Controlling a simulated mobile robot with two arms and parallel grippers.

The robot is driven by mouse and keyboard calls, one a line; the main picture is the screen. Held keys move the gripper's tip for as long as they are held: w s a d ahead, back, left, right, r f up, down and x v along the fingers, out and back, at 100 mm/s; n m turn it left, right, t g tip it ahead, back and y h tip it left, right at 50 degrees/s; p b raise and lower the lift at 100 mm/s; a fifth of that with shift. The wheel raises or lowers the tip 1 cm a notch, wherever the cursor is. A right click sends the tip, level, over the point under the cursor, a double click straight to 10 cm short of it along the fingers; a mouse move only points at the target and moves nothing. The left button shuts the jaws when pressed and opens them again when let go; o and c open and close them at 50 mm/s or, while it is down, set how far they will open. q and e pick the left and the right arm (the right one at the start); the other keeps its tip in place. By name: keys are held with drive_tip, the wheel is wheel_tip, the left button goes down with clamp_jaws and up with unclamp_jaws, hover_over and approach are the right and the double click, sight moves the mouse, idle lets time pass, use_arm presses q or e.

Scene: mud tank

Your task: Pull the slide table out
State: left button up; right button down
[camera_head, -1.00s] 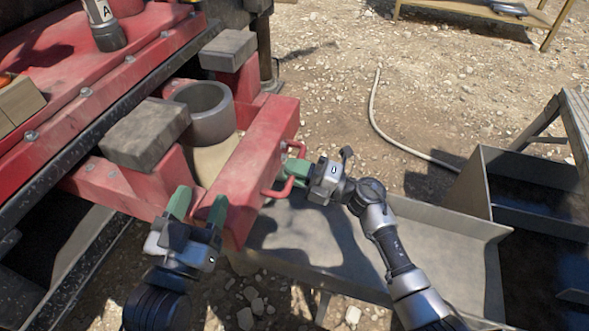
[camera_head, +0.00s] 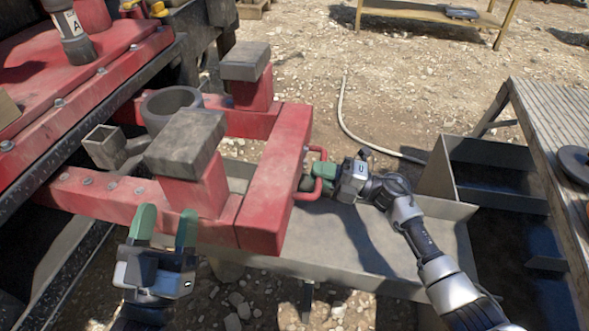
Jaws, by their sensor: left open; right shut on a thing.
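The red slide table (camera_head: 276,170) extends from the red machine at the left, out over a grey metal trough. A red handle (camera_head: 324,172) sits on its outer face. My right gripper (camera_head: 318,184) is shut on this handle, its green fingers partly hidden by it. My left gripper (camera_head: 163,226) is open and empty, with its green fingertips pointing up just in front of the table's near arm. Two grey blocks stand on red posts on the table, the near block (camera_head: 185,143) and the far block (camera_head: 246,61).
A grey pipe (camera_head: 170,101) stands between the table's arms, beside a square metal tube (camera_head: 104,146). The grey trough (camera_head: 345,232) lies below and right. A slatted bench (camera_head: 551,122) stands at the right. A hose (camera_head: 346,125) lies on open gravel behind.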

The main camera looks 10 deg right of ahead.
sight(184, 193)
use_arm(q)
drive_tip(key=shift+w+f+g, duration=0.25)
drive_tip(key=shift+f+g, duration=0.15)
drive_tip(key=shift+f, duration=0.05)
use_arm(e)
drive_tip(key=v, duration=0.2)
drive_tip(key=shift+s+d+r, duration=0.1)
drive_tip(key=shift+s+d, duration=0.05)
drive_tip(key=shift+d, duration=0.15)
drive_tip(key=c, duration=1.1)
unclamp_jaws()
drive_tip(key=shift+a, duration=0.15)
use_arm(q)
drive_tip(key=shift+a, duration=0.1)
drive_tip(key=shift+w+a+f+g+y+p, duration=0.1)
drive_tip(key=shift+w+f+g+y+p, duration=0.15)
drive_tip(key=shift+f+g, duration=0.35)
drive_tip(key=shift+w+f+g+y+p, duration=0.1)
drive_tip(key=shift+f+g+y+p, duration=0.1)
drive_tip(key=shift+f+g+y, duration=0.25)
drive_tip(key=shift+f, duration=0.1)
use_arm(e)
drive_tip(key=v, duration=1.1)
drive_tip(key=shift+a, duration=0.1)
